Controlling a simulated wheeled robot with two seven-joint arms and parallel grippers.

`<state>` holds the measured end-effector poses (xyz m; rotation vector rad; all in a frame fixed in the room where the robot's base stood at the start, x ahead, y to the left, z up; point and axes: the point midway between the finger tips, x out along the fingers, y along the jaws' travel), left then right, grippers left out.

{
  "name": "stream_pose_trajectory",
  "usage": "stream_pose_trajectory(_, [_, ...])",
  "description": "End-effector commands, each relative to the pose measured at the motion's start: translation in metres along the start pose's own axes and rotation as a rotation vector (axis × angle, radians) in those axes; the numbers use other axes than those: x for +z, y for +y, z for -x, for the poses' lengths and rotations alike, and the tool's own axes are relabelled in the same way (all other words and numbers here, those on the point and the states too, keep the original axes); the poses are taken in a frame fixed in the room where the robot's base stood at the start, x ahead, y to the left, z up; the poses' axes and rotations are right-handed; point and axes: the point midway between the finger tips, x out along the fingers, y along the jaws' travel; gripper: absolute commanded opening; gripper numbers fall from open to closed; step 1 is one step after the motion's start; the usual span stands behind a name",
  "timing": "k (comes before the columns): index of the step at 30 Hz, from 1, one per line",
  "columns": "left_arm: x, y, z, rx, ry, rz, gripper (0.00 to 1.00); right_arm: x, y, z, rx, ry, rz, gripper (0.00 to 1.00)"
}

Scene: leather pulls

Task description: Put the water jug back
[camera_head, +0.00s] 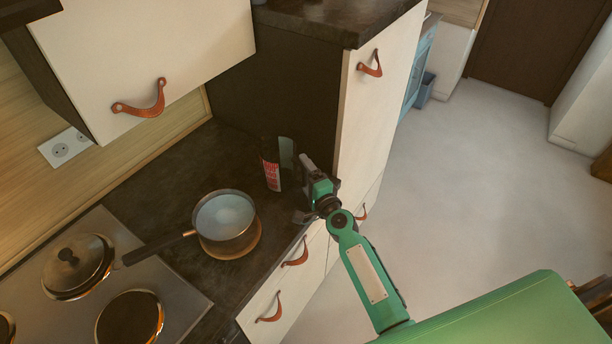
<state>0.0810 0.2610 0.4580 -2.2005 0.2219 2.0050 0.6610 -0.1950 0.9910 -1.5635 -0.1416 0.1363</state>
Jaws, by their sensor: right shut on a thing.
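A clear, greenish vessel (288,154), which looks like the water jug, stands upright at the back of the dark counter, beside the tall cabinet side. It is partly hidden by a dark bottle and by my gripper. My right gripper (303,190) is at the counter's right end, in front of the tall cabinet. It is shut on what appears to be this jug, though the contact is small and hard to make out. My left gripper is not in view.
A dark bottle with a red label (271,165) stands close left of the gripper. A lid (78,264) lies on the hob. Open floor (470,190) is at right.

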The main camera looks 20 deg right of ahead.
Motion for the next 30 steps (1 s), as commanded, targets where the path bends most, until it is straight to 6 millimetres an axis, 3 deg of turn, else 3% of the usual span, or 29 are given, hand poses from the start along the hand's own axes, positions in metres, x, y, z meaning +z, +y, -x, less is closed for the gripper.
stream_pose_trajectory(1, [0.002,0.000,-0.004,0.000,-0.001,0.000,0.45,0.000,0.003,0.000,-0.001,0.000,0.000,0.33])
stream_pose_trajectory(2, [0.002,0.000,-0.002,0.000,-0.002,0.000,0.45,0.000,0.002,0.000,0.000,0.000,0.000,0.92])
stream_pose_trajectory(3, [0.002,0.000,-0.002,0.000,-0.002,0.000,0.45,0.000,0.002,0.000,0.000,0.000,0.000,0.99])
stream_pose_trajectory(14, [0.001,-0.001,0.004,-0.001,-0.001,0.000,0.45,0.000,-0.004,0.001,0.000,0.000,-0.001,1.00])
stream_pose_trajectory(30, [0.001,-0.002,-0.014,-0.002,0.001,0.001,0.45,0.000,0.001,0.095,0.000,0.000,0.000,1.00])
